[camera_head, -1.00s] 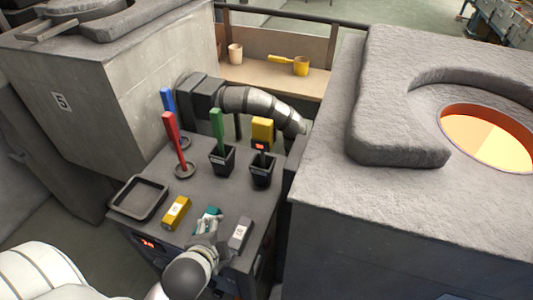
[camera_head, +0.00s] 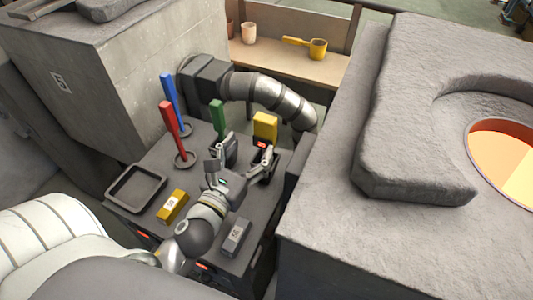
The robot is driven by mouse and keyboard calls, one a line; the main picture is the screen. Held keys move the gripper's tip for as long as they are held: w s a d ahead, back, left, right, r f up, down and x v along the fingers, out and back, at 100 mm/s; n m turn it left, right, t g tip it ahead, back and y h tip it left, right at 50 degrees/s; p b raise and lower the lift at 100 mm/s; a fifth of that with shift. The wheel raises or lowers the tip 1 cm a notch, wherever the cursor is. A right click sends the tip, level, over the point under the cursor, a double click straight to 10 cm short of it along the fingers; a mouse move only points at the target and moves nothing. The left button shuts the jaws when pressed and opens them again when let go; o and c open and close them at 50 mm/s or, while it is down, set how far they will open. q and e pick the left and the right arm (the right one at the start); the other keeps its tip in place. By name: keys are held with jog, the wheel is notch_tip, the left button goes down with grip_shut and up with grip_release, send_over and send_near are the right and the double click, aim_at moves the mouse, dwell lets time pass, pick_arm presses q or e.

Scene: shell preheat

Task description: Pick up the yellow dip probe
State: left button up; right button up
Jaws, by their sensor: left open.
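The yellow dip probe (camera_head: 265,125) stands upright in a dark holder on the grey bench top (camera_head: 172,160). A small red display shows below its yellow head, and its lower part and holder are largely hidden behind my gripper. My left gripper (camera_head: 246,156) is open and empty, its two fingers spread toward the back of the bench. Its right finger overlaps the probe's holder in the picture. Its left finger is in front of the green-handled tool (camera_head: 217,118). I cannot tell whether either finger touches anything. My right gripper is not in view.
Red (camera_head: 172,130) and blue (camera_head: 169,97) handles stand left of the green one. A dark tray (camera_head: 136,187), a yellow block (camera_head: 172,205) and a grey block (camera_head: 235,237) lie on the bench. A glowing furnace opening (camera_head: 505,160) is at right, and a ribbed duct (camera_head: 265,90) runs behind.

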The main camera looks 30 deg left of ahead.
aim_at(263, 130)
pick_arm(q)
jog(key=w+p, duration=0.1)
jog(key=w, duration=0.3)
jog(key=shift+a, duration=0.15)
jog(key=shift+w+r, duration=0.1)
jog(key=shift+w, duration=0.25)
jog(key=w+p, duration=0.1)
jog(key=w, duration=0.2)
jog(key=shift+w+p, duration=0.2)
jog(key=shift+p, duration=0.2)
jog(key=shift+w+a+f, duration=0.1)
jog(key=shift+w+f, duration=0.1)
jog(key=shift+w, duration=0.35)
jog(key=shift+s, duration=0.1)
jog(key=shift+c, duration=0.3)
jog(key=c, duration=1.1)
jog(key=shift+o, duration=0.2)
jog(key=shift+r, duration=0.1)
